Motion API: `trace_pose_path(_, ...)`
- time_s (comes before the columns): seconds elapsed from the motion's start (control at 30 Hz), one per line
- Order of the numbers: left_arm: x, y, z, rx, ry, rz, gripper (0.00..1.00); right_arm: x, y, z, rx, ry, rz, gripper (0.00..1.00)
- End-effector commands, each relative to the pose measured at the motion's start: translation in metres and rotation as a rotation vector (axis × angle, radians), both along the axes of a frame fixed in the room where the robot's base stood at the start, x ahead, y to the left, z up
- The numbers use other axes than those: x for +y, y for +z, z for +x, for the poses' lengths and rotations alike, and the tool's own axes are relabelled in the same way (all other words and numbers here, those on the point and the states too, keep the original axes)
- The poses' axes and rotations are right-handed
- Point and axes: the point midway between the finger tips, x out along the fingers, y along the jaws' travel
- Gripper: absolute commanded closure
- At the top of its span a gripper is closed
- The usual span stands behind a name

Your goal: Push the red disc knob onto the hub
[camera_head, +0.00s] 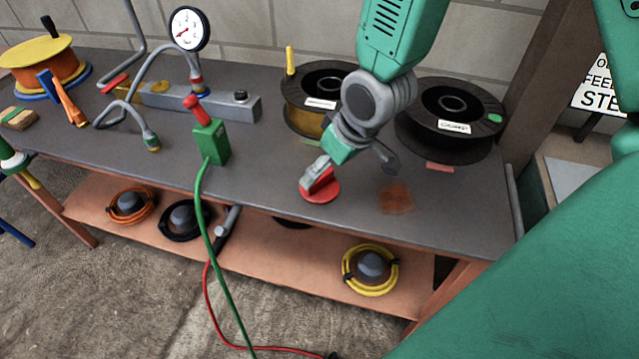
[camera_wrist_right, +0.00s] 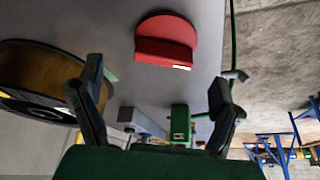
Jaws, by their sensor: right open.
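The red disc knob (camera_head: 322,190) is a flat round disc with a raised bar grip, near the front edge of the grey bench. It also shows in the right wrist view (camera_wrist_right: 168,38), beyond the fingertips and not clasped. My right gripper (camera_head: 352,165) hangs over the bench at the knob, one finger partly covering it in the head view. In the right wrist view its fingers (camera_wrist_right: 158,80) are spread wide with nothing between them. I cannot tell from these views which part is the hub. My left gripper is not in view.
Two black spools (camera_head: 450,118) (camera_head: 306,98) stand behind my right gripper. A green box with a red top (camera_head: 211,142) and green cable stands left of the knob. A pressure gauge (camera_head: 189,28) rises further back. An orange-brown patch (camera_head: 396,198) marks the bench right of the knob.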

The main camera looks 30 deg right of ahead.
Motion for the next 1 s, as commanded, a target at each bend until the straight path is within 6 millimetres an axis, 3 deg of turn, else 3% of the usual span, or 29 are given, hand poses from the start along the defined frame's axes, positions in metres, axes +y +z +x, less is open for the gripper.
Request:
trace_pose_path(0.3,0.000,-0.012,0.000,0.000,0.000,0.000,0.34,0.008,-0.041,0.018,0.002,0.001,-0.002,0.14)
trace_pose_path(0.73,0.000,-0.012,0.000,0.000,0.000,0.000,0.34,0.008,-0.045,0.020,0.000,0.001,0.000,0.14)
trace_pose_path(0.77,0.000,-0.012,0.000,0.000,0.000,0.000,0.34,0.008,-0.045,0.020,0.001,0.001,-0.001,0.21)
trace_pose_path(0.8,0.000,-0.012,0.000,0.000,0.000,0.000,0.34,0.008,-0.045,0.020,0.001,0.001,-0.001,0.35)
trace_pose_path(0.9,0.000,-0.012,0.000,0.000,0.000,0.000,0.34,0.008,-0.045,0.020,0.001,0.001,-0.001,0.65)
trace_pose_path(1.0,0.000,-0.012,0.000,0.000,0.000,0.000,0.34,0.008,-0.045,0.020,0.000,0.001,0.000,0.69)
